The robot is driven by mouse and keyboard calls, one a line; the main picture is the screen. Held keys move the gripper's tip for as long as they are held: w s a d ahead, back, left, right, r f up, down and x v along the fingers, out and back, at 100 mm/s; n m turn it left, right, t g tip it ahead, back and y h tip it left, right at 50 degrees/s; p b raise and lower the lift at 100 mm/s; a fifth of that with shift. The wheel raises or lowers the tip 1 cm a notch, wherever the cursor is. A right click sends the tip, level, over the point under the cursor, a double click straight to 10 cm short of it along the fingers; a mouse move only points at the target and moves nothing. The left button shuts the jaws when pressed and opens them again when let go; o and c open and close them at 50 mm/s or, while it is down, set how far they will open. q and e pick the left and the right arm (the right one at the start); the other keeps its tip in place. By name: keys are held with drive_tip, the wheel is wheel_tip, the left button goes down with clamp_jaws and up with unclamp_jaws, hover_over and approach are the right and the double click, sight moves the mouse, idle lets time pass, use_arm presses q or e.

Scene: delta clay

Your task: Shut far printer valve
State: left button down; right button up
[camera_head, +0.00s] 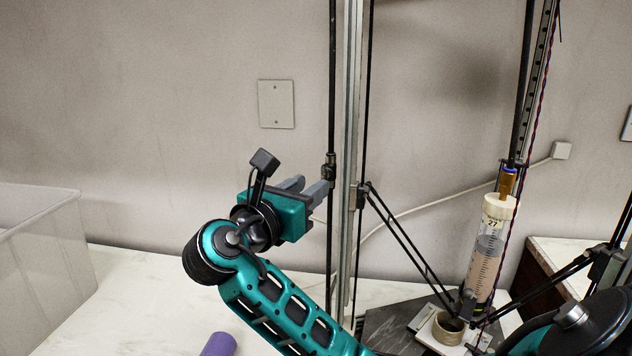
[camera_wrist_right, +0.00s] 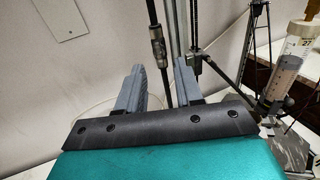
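The printer (camera_head: 355,120) is a tall frame of metal and black rods. A dark fitting (camera_head: 329,167) sits on its left rod, close to my right gripper (camera_head: 308,187); it also shows in the right wrist view (camera_wrist_right: 157,47). A clear graduated cartridge (camera_head: 487,250) stands to the right, with a brass-coloured fitting (camera_head: 508,180) and blue ring on top. I cannot tell which part is the valve. My right gripper's grey fingers are apart, with nothing visible between them; they also show in the right wrist view (camera_wrist_right: 158,72). My left gripper is not in view.
A clear plastic bin (camera_head: 45,245) stands at the left on the pale worktop (camera_head: 150,290). A purple cylinder (camera_head: 219,345) lies at the bottom edge. A small clay pot (camera_head: 448,328) sits under the cartridge. Slanted black rods (camera_head: 405,240) cross the space right of the post.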

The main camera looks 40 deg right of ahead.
sight(322, 177)
drive_tip(key=shift+x, duration=2)
drive_tip(key=shift+c, duration=0.4)
clamp_jaws()
